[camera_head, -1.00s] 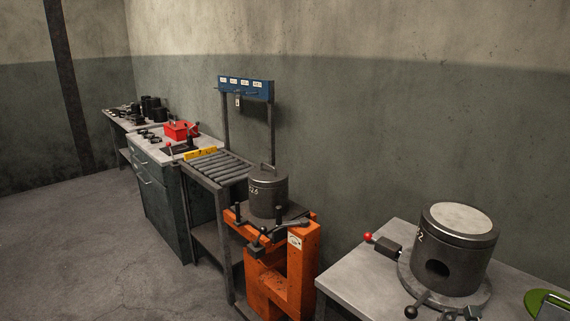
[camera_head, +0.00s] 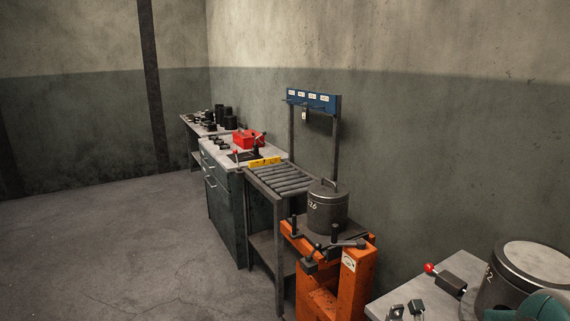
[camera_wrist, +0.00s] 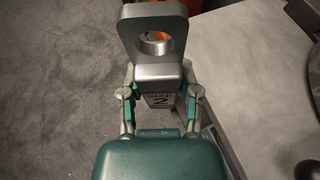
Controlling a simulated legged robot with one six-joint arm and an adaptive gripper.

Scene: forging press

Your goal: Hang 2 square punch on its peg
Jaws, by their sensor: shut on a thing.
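The square punch (camera_wrist: 160,75) is a grey metal piece with a large round hole at its top end and a label with a 2. My gripper (camera_wrist: 160,92) is shut on its lower, labelled part in the wrist view. The blue peg rack (camera_head: 312,99) stands on two dark posts by the wall in the head view, with several white labels. A small pale tagged piece (camera_head: 304,115) hangs below it. The pegs are too small to tell apart. In the head view my gripper and the punch are not seen, only a green part of my arm at bottom right.
An orange stand (camera_head: 357,286) bearing a dark cylinder (camera_head: 327,211) is in front of the rack. A roller table (camera_head: 283,180) and a cabinet (camera_head: 226,200) with a red box (camera_head: 245,139) lie left. A grey table (camera_head: 440,282) is at right. The left floor is clear.

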